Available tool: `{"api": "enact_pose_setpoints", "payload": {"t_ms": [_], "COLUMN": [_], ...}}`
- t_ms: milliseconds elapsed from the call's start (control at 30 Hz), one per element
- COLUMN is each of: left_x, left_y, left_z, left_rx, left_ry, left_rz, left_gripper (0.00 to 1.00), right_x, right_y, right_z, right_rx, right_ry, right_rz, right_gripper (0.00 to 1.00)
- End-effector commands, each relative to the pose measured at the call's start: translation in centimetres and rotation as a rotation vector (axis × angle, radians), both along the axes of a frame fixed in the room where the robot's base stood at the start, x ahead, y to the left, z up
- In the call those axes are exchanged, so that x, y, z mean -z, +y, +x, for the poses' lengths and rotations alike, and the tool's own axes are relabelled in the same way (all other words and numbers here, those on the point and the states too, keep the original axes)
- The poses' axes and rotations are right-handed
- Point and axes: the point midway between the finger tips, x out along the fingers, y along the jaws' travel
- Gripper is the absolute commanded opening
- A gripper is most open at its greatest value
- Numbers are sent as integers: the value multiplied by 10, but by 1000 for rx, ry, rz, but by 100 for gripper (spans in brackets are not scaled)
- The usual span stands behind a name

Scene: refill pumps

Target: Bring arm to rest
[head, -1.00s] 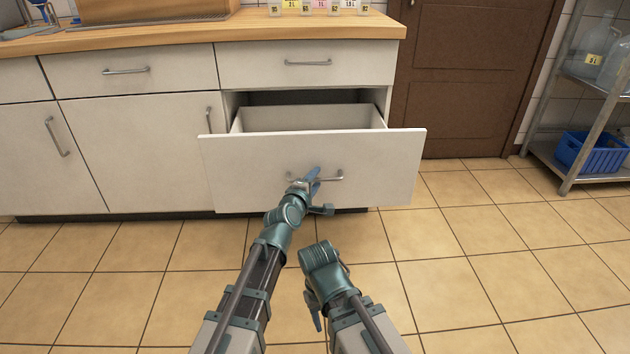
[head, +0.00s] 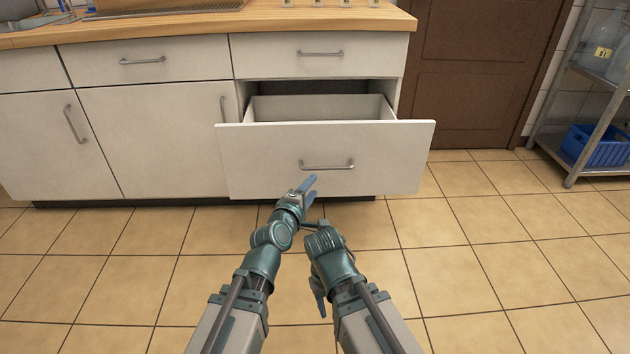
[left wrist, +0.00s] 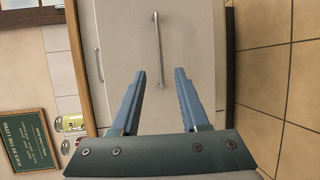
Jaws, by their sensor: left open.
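My left gripper (head: 309,190) is just in front of the lower part of the pulled-out drawer (head: 250,160), below its bar handle (head: 327,165). In the left wrist view its two blue fingers (left wrist: 159,78) are apart, with nothing between them. The handle (left wrist: 157,50) shows ahead of the fingertips, clear of them. My right arm (head: 330,260) is folded low at the front, beside the left arm. A blue finger of the right gripper (head: 318,296) points down; its jaw opening does not show clearly.
The drawer stands out from the white cabinet (head: 150,140) under a wooden worktop (head: 180,30). A brown door (head: 470,70) is behind to the right. A metal shelf with a blue basket (head: 595,147) stands at the far right. The tiled floor (head: 490,240) on the right is clear.

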Motion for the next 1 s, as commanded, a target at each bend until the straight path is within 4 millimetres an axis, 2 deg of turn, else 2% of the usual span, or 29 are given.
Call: {"api": "enact_pose_setpoints", "payload": {"t_ms": [567,667,767,900,1000], "left_x": [4,23,59,114,139], "left_y": [2,7,22,61,89], "left_z": [-5,-9,-20,-51,-74], "left_rx": [14,70,184,393,525], "left_ry": [9,45,123,270,368], "left_rz": [35,172,417,777,947], "left_gripper": [45,45,45,45,45], "right_x": [-1,-1,-1,-1,-1], "right_y": [0,0,0,0,0], "right_z": [0,0,0,0,0], "right_rx": [0,0,0,0,0], "right_ry": [0,0,0,0,0], "right_rz": [0,0,0,0,0], "right_gripper": [50,50,50,50,50]}}
